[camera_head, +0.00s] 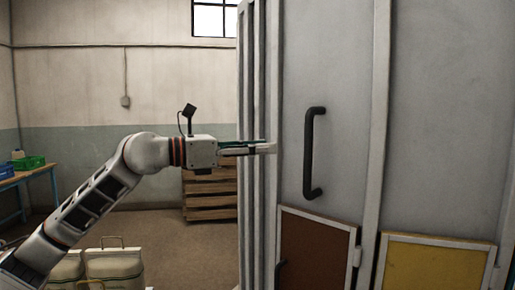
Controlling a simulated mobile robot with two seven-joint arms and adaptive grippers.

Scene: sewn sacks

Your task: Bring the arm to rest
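My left arm reaches in from the lower left, with its forearm slanting up and its wrist level. My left gripper (262,148) points right, its fingers in front of the edge of a large grey cabinet (345,60). I see the fingers from the side and they look close together, so I cannot tell whether they are open or shut. I see nothing held between them, and I cannot tell whether they touch the cabinet. My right gripper is not in view.
The grey cabinet, with a black handle (310,152), a brown panel (316,250) and a yellow panel (434,266), fills the right side. Pale sacks (115,265) stand at lower left. A wooden slatted stack (210,200) stands behind the gripper. A blue table (30,174) holds a green crate (27,163).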

